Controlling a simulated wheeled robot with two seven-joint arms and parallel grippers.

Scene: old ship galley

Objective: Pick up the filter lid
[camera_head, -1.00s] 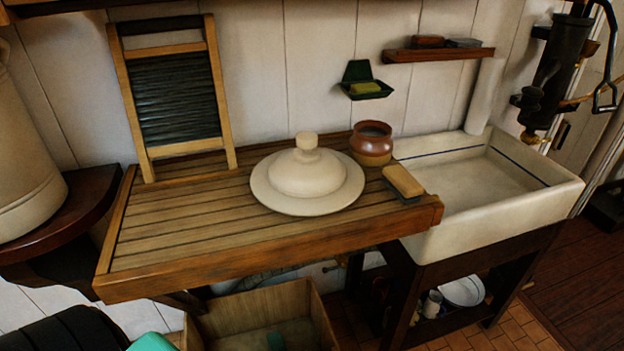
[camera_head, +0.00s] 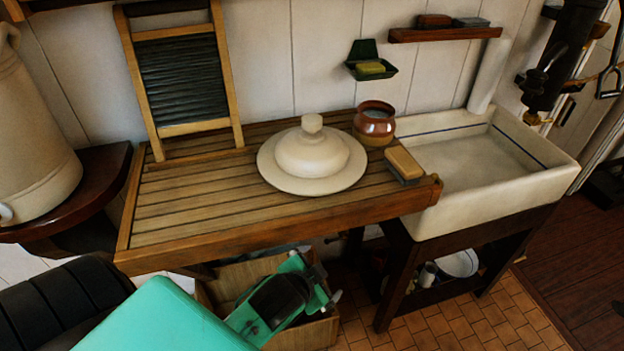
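The filter lid (camera_head: 311,155), a cream domed disc with a wide flat brim and a round knob, lies on the slatted wooden draining board (camera_head: 190,215). It is fully visible, with nothing touching it from above. My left gripper (camera_head: 318,288), teal and black, is below the front edge of the board, over the wooden crate on the floor. It is apart from the lid and lower than it. Its fingers are small and at an angle, so I cannot tell whether they are open. My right gripper is not in view.
A brown jar (camera_head: 374,124) stands close behind the lid's right side. A brush or sponge block (camera_head: 403,163) lies to its right, beside the white sink (camera_head: 480,165). A washboard (camera_head: 183,80) leans on the wall. The board's left part is clear. The crate (camera_head: 232,275) is below.

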